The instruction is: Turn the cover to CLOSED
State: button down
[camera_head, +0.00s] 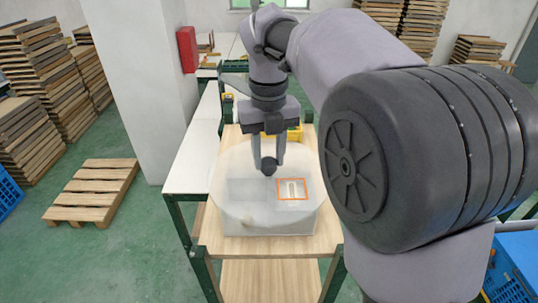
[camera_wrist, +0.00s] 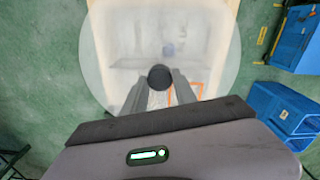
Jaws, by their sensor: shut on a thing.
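The cover (camera_head: 236,168) is a round, see-through whitish disc lying over a pale box (camera_head: 262,222) on the wooden table. A dark round knob (camera_head: 269,168) stands near its middle. My gripper (camera_head: 268,162) points down from above, its two fingers shut on the knob. In the wrist view the knob (camera_wrist: 160,77) sits between the fingertips (camera_wrist: 159,86), and the cover (camera_wrist: 100,45) spreads around it. An orange-outlined patch (camera_head: 291,189) with a pale slot shape shows through the cover at the right. No CLOSED mark is readable. Details inside the box are blurred.
A yellow object (camera_head: 295,132) stands behind the box. A white-topped bench (camera_head: 190,160) runs along the left. A pallet (camera_head: 92,192) lies on the green floor. Blue crates (camera_wrist: 285,108) stand to the right in the wrist view.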

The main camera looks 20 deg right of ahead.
aim_at(269, 161)
jog(key=c, duration=1)
grip_release()
notch_tip(269, 161, up, 17)
jog(key=p, duration=0.7)
jog(key=shift+r+p, duration=0.2)
jog(key=shift+p, duration=0.1)
jog(key=shift+f, duration=0.1)
